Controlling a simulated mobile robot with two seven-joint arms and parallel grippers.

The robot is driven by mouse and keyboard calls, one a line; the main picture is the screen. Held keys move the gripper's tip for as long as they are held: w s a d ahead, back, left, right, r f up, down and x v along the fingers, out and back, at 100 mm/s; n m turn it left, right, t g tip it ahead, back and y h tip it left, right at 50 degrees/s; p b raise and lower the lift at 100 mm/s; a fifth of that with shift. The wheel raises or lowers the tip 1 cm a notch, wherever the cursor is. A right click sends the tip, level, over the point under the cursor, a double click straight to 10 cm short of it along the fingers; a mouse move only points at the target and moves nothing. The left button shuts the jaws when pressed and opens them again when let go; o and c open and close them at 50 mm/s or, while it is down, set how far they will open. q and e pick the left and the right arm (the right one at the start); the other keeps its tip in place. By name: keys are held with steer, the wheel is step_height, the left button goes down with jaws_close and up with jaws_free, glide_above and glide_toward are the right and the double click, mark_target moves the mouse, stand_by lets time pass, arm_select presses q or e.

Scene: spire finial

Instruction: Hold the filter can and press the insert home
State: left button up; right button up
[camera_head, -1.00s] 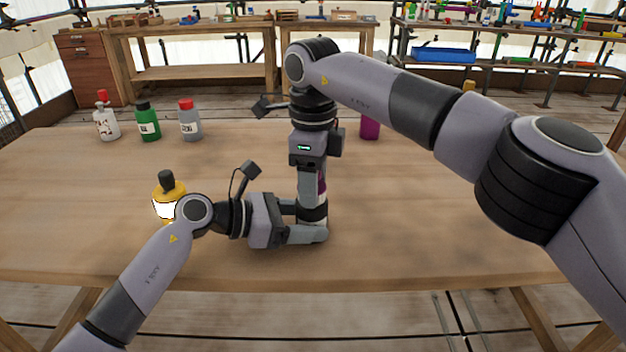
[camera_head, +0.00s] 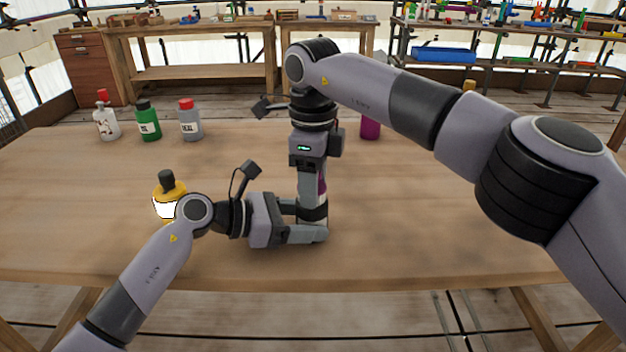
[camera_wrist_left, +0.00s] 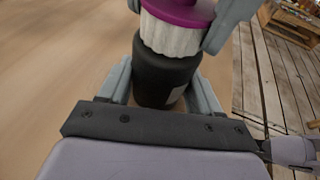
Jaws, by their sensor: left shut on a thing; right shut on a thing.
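The filter can is a dark cylinder, standing upright on the table in the head view (camera_head: 314,213) and large in the left wrist view (camera_wrist_left: 160,72). My left gripper (camera_head: 310,222) is shut around it from the left, low over the table. The insert, with white pleats (camera_wrist_left: 168,38) and a purple cap, sits upright at the can's mouth, a band of pleats showing above the rim. A strip of purple shows in the head view (camera_head: 322,185). My right gripper (camera_head: 313,188) points down from above, shut on the insert. How deep the insert sits inside is hidden.
A yellow bottle (camera_head: 168,194) stands close behind my left forearm. White (camera_head: 106,122), green (camera_head: 148,122) and grey (camera_head: 190,121) bottles stand at the back left. A purple object (camera_head: 370,126) stands behind my right gripper. The table's right side (camera_head: 430,220) is clear.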

steer(key=shift+f, duration=0.1)
stand_by(0.7)
steer(key=o, duration=1.6)
steer(key=shift+c, duration=0.2)
steer(key=shift+r, duration=3.5)
jaws_close()
steer(key=shift+f, duration=0.15)
steer(key=shift+f, duration=0.8)
